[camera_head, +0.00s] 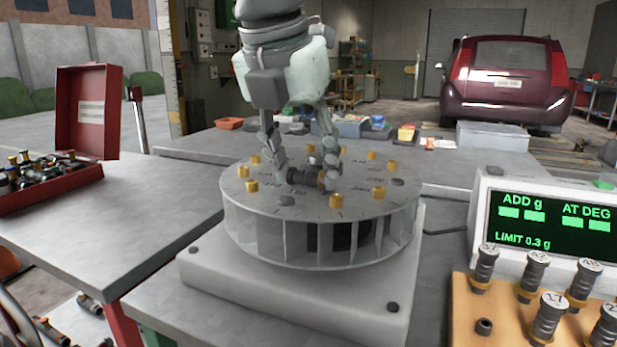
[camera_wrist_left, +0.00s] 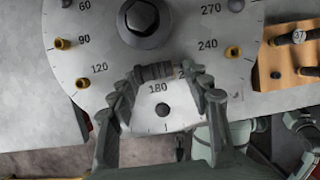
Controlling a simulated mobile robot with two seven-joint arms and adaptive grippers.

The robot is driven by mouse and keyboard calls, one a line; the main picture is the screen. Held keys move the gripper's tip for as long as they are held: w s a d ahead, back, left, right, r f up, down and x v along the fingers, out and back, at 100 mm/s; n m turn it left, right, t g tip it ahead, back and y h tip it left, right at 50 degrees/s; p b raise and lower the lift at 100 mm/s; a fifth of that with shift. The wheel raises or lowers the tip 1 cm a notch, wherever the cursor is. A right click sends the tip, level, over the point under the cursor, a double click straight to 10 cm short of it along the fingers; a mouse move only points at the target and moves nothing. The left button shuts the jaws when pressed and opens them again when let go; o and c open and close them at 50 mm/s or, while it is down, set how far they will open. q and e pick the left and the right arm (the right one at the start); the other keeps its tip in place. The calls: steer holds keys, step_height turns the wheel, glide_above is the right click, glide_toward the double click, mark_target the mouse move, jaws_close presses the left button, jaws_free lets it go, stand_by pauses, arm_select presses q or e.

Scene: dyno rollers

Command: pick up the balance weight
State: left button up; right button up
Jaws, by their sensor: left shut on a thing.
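The balance weight (camera_head: 303,177) is a small dark ribbed cylinder with a brass-coloured part at its right end. It lies sideways between the fingertips of my left gripper (camera_head: 307,179), at the near part of the round numbered disc (camera_head: 325,206). My left gripper is shut on it, one finger at each end. In the left wrist view the weight (camera_wrist_left: 155,71) spans the fingertips just above the 180 mark. I cannot tell whether it touches the disc or is slightly above it.
Brass pegs (camera_head: 336,200) stand around the disc rim. A wooden rack (camera_head: 500,320) with several numbered weights is at the right, in front of a display (camera_head: 550,228) reading "ADD g" and "AT DEG". A red toolbox (camera_head: 88,112) stands at the left. The left tabletop is largely clear.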

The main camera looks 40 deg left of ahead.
arm_select(q)
steer(key=shift+r, duration=0.15)
step_height(320, 180, up, 4)
steer(key=shift+a+r, duration=0.15)
steer(key=s+a+r, duration=0.5)
steer(key=a+r, duration=0.1)
steer(key=a, duration=0.4)
steer(key=shift+r, duration=0.2)
arm_select(e)
steer(key=shift+s+d+f+g, duration=0.1)
steer(key=shift+s+d+g, duration=0.2)
steer(key=shift+s, duration=0.2)
steer(key=shift+s+d+f+g, duration=0.1)
steer(key=shift+s+d+g, duration=0.1)
steer(key=shift+s+d, duration=0.25)
